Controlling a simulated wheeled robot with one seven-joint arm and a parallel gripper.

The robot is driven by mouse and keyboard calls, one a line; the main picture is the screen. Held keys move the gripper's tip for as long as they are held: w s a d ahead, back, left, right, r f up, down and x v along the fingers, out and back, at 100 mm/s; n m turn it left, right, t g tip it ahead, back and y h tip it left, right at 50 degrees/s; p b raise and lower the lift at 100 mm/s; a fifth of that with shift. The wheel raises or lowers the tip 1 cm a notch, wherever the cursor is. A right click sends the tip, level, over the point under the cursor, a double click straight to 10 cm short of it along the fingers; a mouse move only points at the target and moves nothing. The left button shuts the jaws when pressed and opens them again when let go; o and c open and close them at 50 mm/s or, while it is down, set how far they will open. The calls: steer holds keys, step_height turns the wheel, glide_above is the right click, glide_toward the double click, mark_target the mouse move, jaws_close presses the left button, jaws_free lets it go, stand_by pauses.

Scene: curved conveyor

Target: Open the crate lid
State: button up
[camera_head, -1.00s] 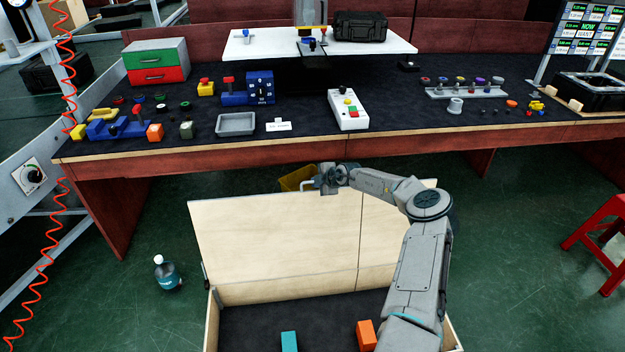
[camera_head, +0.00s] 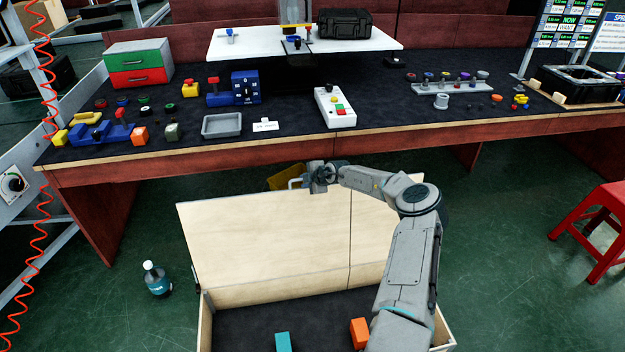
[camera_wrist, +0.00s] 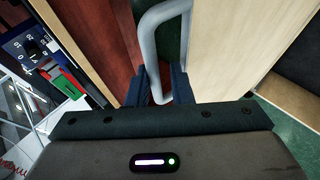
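The wooden crate has a rim (camera_head: 205,325) low in the head view. Its pale lid (camera_head: 265,245) stands raised at the back, leaning away, and the dark inside shows. My gripper (camera_head: 312,180) is at the lid's upper edge. A grey loop handle (camera_head: 296,183) sticks out to its left. In the wrist view, the handle (camera_wrist: 153,45) runs down between the close-set dark fingers of my gripper (camera_wrist: 160,88), which look shut on it. The lid (camera_wrist: 210,50) is right beside the right finger. The exact finger contact is partly hidden.
A teal block (camera_head: 283,342) and an orange block (camera_head: 360,333) are in the crate. The workbench (camera_head: 290,150) stands close behind the lid, with a yellow bin (camera_head: 284,178) beneath. A bottle (camera_head: 156,280) stands left and a red stool (camera_head: 597,225) right.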

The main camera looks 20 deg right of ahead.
steer(key=v, duration=1.3)
steer(key=shift+s+r, duration=0.2)
steer(key=shift+d, duration=0.1)
